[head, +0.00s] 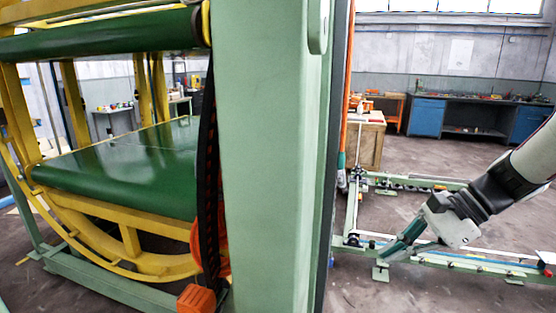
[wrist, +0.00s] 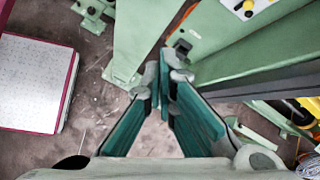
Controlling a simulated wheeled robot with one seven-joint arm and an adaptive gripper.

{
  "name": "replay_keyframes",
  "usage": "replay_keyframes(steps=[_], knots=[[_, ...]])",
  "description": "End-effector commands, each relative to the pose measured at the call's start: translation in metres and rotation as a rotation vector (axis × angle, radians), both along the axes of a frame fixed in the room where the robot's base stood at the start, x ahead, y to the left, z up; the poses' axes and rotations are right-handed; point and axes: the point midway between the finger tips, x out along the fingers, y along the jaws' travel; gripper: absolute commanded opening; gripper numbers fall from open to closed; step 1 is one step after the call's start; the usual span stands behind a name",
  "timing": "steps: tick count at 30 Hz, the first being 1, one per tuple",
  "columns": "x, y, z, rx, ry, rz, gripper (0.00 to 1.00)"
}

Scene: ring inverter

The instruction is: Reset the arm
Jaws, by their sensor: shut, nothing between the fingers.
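My gripper (head: 392,252) is at the right of the head view, at the end of my arm that comes in from the right edge. It points down and to the left, in front of the low green rail frame. In the wrist view my gripper (wrist: 168,82) shows two teal-padded fingers that come together at their tips. Nothing is held between them. Bare floor shows below the fingers, with green metal structure close by.
A ring machine with a yellow rim (head: 130,240) and green belts fills the left. Its thick green post (head: 265,150) stands mid-view. A low rail frame (head: 480,262) lies right. A wooden crate (head: 365,140) and blue workbench (head: 427,115) stand behind. A white-topped panel (wrist: 35,85) is left in the wrist view.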

Motion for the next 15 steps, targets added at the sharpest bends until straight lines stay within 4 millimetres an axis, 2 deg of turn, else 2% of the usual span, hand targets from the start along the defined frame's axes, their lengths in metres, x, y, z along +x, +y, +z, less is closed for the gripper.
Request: replay_keyframes(steps=[1, 7, 15], knots=[[-0.013, 0.009, 0.012, -0.044, -0.029, 0.053, 0.00], [-0.077, 0.036, 0.046, -0.275, -0.169, 0.322, 0.00], [-0.159, 0.045, 0.079, -0.594, -0.385, 0.690, 0.00]])
